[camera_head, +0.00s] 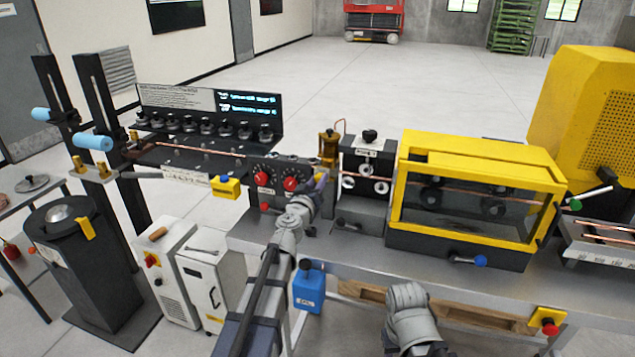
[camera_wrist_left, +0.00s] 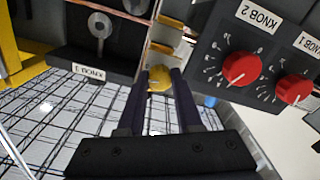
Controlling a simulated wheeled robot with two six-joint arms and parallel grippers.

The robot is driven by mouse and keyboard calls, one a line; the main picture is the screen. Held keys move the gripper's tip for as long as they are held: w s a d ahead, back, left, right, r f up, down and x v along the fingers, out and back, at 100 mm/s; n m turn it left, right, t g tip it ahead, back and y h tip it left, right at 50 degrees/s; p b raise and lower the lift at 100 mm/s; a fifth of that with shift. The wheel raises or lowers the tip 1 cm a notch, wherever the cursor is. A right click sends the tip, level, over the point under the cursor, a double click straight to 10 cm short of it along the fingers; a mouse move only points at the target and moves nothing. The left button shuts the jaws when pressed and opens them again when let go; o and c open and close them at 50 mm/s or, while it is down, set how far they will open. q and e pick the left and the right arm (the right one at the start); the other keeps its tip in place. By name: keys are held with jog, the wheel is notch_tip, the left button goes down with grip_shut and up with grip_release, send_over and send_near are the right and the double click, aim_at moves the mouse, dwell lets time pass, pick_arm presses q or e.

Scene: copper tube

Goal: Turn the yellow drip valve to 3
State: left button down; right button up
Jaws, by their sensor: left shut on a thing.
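The yellow drip valve (camera_wrist_left: 160,77) shows as a small round yellow knob in the left wrist view, between the fingertips of my left gripper (camera_wrist_left: 163,74). The dark fingers are closed on it from both sides. In the head view my left gripper (camera_head: 319,184) is at the front of the machine, just below the brass-coloured drip unit (camera_head: 329,146). The gripper and wrist hide the valve there. I cannot read any numbers or pointer on the valve. My right gripper is out of view.
A dark panel (camera_wrist_left: 215,60) with two red knobs, KNOB 2 (camera_wrist_left: 241,69) and KNOB 1 (camera_wrist_left: 294,90), stands close beside the left fingers. The roller block (camera_head: 364,172) and yellow-framed guard (camera_head: 480,158) stand to the right. The copper tube (camera_head: 215,150) runs along the line.

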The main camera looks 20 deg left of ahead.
pick_arm(q)
jog(key=shift+s+m, duration=0.1)
jog(key=shift+m, duration=0.6)
jog(key=c, duration=0.6)
grip_release()
jog(key=s, duration=0.7)
jog(key=shift+s+a, duration=0.1)
jog(key=shift+s, duration=0.3)
